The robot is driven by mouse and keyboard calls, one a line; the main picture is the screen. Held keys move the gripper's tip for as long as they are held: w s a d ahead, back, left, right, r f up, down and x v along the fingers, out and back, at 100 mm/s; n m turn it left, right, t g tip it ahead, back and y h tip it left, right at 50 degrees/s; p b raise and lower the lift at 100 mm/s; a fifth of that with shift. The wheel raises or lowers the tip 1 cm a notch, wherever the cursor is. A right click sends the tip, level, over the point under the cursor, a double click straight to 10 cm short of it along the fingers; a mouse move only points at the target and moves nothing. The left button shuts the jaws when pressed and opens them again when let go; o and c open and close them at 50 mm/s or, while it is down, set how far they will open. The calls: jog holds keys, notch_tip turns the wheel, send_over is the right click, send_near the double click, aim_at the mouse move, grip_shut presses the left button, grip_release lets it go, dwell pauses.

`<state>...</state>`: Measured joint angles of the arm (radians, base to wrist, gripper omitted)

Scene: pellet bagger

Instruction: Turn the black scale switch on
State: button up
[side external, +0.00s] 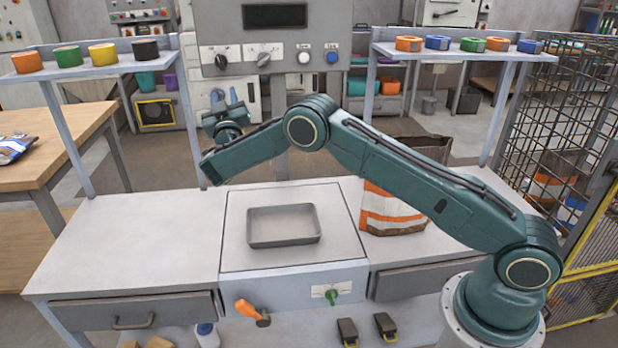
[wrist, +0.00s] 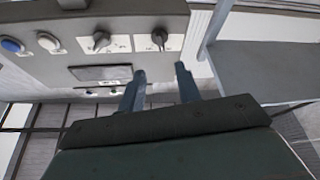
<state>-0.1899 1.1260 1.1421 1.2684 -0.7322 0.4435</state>
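The black switch (side external: 221,60) is a rotary knob at the left end of the upright control panel (side external: 285,85). In the wrist view the same black knob (wrist: 159,38) is straight beyond my fingertips, with space between. Its white label plate is too small to read, so I cannot tell its setting. My gripper (side external: 224,98) is in front of the panel and a little below the knob. In the wrist view the gripper (wrist: 161,72) has its two fingers apart, with nothing between them.
A grey knob (side external: 264,60), a white button (side external: 304,57) and a blue button (side external: 332,57) line the panel. A shallow tray (side external: 283,240) rests on the scale below. An orange-striped bag (side external: 392,212) stands right.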

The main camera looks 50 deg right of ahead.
jog(key=shift+s+a+f, duration=0.1)
jog(key=shift+s+a, duration=0.15)
jog(key=shift+s, duration=0.05)
jog(key=c, duration=0.6)
jog(key=shift+d, duration=0.3)
grip_shut()
jog(key=w+d+r+m+g+y, duration=0.1)
jog(key=w+d+m+g+y, duration=0.1)
jog(key=d+m+y, duration=0.8)
jog(key=s+d+r+m+y, duration=0.1)
jog(key=s+d+r+y, duration=0.1)
jog(key=s+r, duration=0.5)
jog(key=shift+d+r+t+y, duration=0.3)
jog(key=shift+d+y, duration=0.05)
jog(key=shift+y, duration=0.55)
